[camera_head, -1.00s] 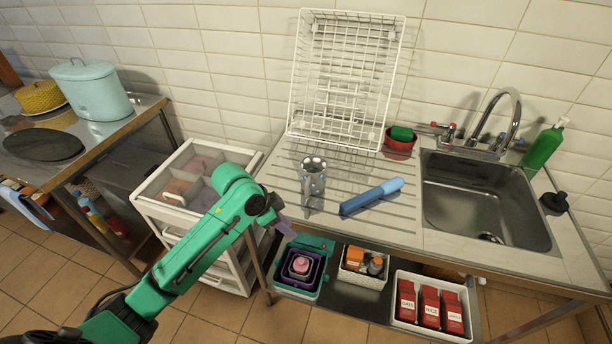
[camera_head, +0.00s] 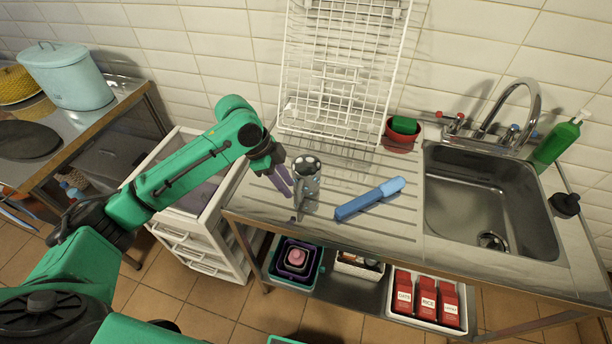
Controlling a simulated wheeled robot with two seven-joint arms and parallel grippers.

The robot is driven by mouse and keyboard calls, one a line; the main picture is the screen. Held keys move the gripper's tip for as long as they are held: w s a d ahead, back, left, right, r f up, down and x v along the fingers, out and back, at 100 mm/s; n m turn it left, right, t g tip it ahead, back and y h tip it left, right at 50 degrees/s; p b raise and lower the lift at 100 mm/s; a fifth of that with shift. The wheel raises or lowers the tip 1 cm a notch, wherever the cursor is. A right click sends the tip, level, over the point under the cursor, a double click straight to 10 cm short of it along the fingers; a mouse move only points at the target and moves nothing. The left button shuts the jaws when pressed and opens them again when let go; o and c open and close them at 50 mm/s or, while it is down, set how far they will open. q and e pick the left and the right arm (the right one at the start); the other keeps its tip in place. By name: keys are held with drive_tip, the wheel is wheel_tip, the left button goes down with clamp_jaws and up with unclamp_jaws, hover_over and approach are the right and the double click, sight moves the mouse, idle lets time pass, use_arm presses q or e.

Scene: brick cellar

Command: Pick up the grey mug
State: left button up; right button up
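The grey mug (camera_head: 307,183), a tall cup with pale spots around its rim, stands upright on the ribbed steel drainboard (camera_head: 385,225), left of the blue brush-like item. My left gripper (camera_head: 283,184) comes in from the left, pointing down, with its purple fingers close beside the mug's left side. The fingers look parted and hold nothing. I cannot tell whether a finger touches the mug. My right gripper is not in view.
A blue-handled item (camera_head: 369,199) lies just right of the mug. A white wire rack (camera_head: 340,75) stands behind, near a red bowl (camera_head: 400,141) with a green sponge. The sink (camera_head: 480,205) is at right. A white drawer cart (camera_head: 190,235) stands left.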

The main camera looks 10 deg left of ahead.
sight(297, 195)
use_arm(q)
drive_tip(key=x, duration=0.2)
drive_tip(key=p+x, duration=0.2)
drive_tip(key=x, duration=0.1)
drive_tip(key=shift+w+f, duration=0.3)
drive_tip(key=shift+w, duration=0.1)
drive_tip(key=shift+d+f, duration=0.15)
drive_tip(key=shift+f, duration=0.05)
clamp_jaws()
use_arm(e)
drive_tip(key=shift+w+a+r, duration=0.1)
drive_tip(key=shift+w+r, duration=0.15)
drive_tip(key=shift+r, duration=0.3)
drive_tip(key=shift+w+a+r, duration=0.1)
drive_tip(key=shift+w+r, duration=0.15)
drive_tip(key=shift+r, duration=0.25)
